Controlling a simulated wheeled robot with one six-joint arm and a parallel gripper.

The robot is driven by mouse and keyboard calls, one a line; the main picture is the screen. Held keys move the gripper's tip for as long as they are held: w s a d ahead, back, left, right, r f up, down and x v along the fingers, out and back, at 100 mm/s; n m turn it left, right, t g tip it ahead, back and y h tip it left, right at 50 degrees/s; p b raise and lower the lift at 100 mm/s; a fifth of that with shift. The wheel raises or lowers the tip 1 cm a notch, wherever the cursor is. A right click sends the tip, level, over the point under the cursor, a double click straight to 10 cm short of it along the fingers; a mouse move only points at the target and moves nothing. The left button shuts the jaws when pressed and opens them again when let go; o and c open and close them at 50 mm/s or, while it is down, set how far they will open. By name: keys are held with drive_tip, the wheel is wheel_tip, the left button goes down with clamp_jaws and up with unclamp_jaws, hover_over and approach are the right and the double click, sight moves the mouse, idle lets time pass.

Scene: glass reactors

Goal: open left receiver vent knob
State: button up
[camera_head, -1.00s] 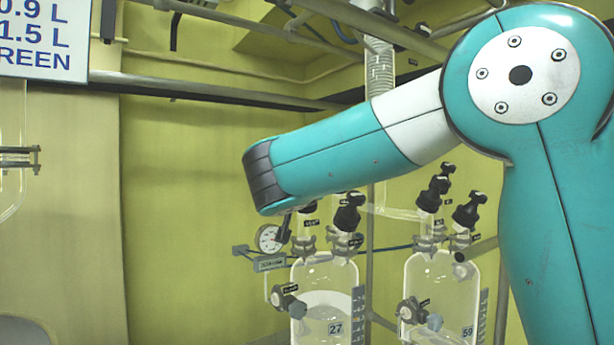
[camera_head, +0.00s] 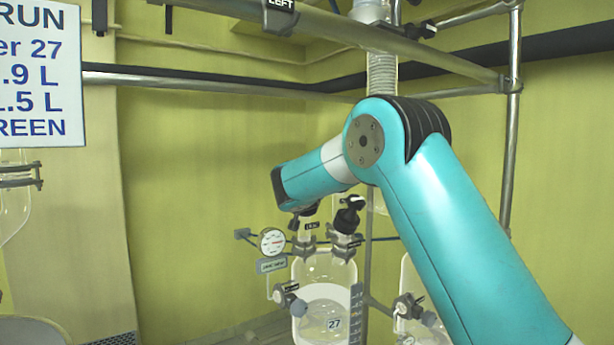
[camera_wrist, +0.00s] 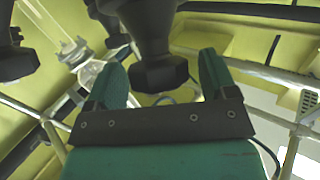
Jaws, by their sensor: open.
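The left receiver (camera_head: 310,275), a clear glass vessel marked 27 with white contents, stands at lower centre in the head view. Two dark knobs top it. The left one (camera_head: 308,211) is partly hidden under my arm's end; the right one (camera_head: 348,217) shows clearly. In the wrist view a black knob (camera_wrist: 158,74) with a faceted lower collar stands between the two green fingers of my gripper (camera_wrist: 162,66). The fingers are apart, one on each side of it, with gaps visible. In the head view my arm hides the gripper's fingers.
A second receiver (camera_head: 407,285) is partly behind my arm on the right. A round gauge (camera_head: 272,241) is just left of receiver 27. Another dark knob (camera_wrist: 15,60) is at the wrist view's left edge. Metal rails (camera_head: 220,86) cross above.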

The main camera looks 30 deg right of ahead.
drive_tip(key=c, duration=0.9)
drive_tip(key=shift+d+n, duration=0.1)
drive_tip(key=shift+n, duration=0.2)
drive_tip(key=n+t+y+b, duration=0.1)
drive_tip(key=n+y, duration=0.1)
drive_tip(key=n+t+y+b, duration=0.1)
drive_tip(key=n+y, duration=0.1)
drive_tip(key=shift+d+f+n+y+b, duration=0.1)
drive_tip(key=shift+d+n+y+b, duration=0.05)
drive_tip(key=shift+n+y+b, duration=0.2)
drive_tip(key=n+y+b, duration=0.2)
drive_tip(key=n+y, duration=0.3)
drive_tip(key=n, duration=0.1)
drive_tip(key=shift+t+y, duration=0.3)
drive_tip(key=shift+y, duration=0.05)
drive_tip(key=n+g+y, duration=0.1)
drive_tip(key=n+y, duration=0.3)
drive_tip(key=shift+n+g+y+p, duration=0.6)
drive_tip(key=shift+n+g+y, duration=0.4)
drive_tip(key=shift+n, duration=0.35)
drive_tip(key=shift+a, duration=0.2)
